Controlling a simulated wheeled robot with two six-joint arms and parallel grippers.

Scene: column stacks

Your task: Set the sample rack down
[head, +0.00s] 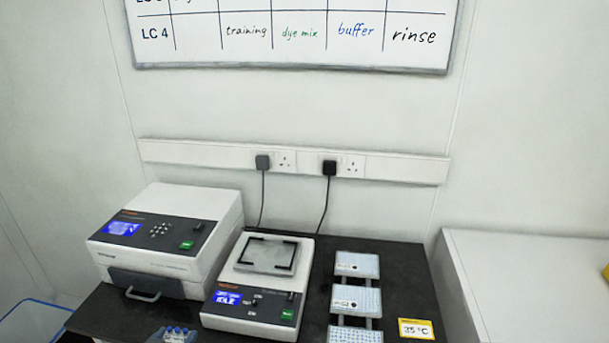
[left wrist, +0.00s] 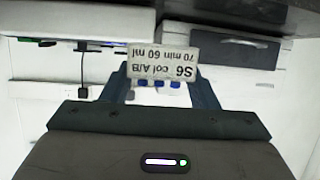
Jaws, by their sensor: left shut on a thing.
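The sample rack (head: 173,335) shows at the bottom edge of the head view, with several blue caps on top; its lower part is cut off. In the left wrist view the rack's white label (left wrist: 163,64) appears upside down and reads "S6 col A/B 70 min 60 ml", with blue caps beside it. My left gripper (left wrist: 163,78) is shut on the rack, one finger on each side. My right gripper is in neither view.
On the dark bench (head: 392,285) stand a large instrument (head: 170,235) with a drawer, a device (head: 255,310) with a flat top plate and an "IDLE" display, and several pale blocks (head: 356,300) in a column. A yellow "25 °C" card (head: 416,329) lies at right.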

